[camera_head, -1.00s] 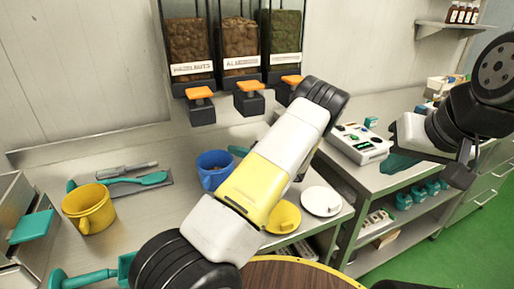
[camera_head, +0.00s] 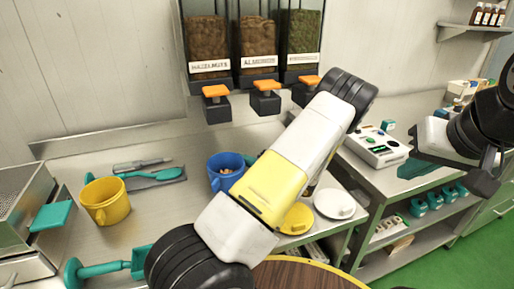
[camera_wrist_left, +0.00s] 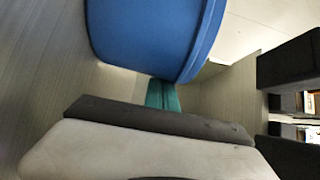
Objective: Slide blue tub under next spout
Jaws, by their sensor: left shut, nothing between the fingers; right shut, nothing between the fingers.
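The blue tub (camera_head: 217,182) stands upright on the steel counter, in front of the dispensers, with brown pieces inside. My left arm covers its right side. It sits below and forward of the left spout (camera_head: 216,103) and middle spout (camera_head: 265,98); exact alignment is unclear. The right spout (camera_head: 305,90) is partly behind my arm. My left gripper is hidden in the head view. The left wrist view shows part of it (camera_wrist_left: 160,118), shut, close to the tub (camera_wrist_left: 150,35); contact is unclear. My right gripper (camera_head: 484,178) is shut and empty at the far right.
A scale (camera_head: 377,147) stands on the right bench.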

